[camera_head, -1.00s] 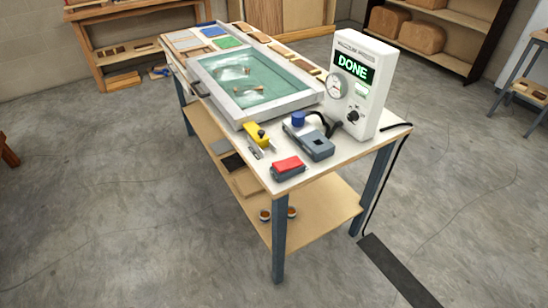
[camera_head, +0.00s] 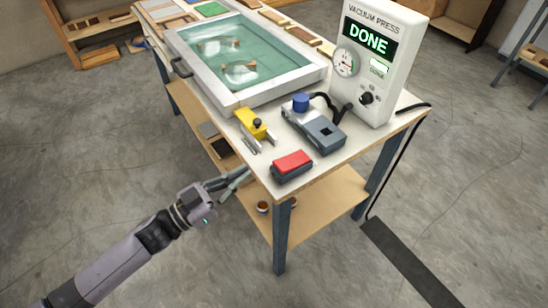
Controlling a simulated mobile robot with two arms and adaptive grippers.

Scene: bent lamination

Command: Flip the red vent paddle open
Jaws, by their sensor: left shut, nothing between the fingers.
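The red vent paddle (camera_head: 292,161) sits on a dark grey base at the near corner of the white-topped table (camera_head: 318,172). It looks lowered on its base. My left gripper (camera_head: 247,174) is shut and empty, just left of the table's near edge and apart from the paddle. It seems to be at about tabletop height, but its exact height is hard to tell. The vacuum press box (camera_head: 378,60) stands upright behind the paddle, and its screen (camera_head: 368,40) reads DONE. My right gripper is not in view.
A grey device with a blue cap (camera_head: 314,128) and a yellow tool (camera_head: 251,124) lie near the paddle. The framed press bed (camera_head: 245,65) fills the table's middle. A black hose (camera_head: 335,104) and a cord run by the box. Open floor lies left of the table.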

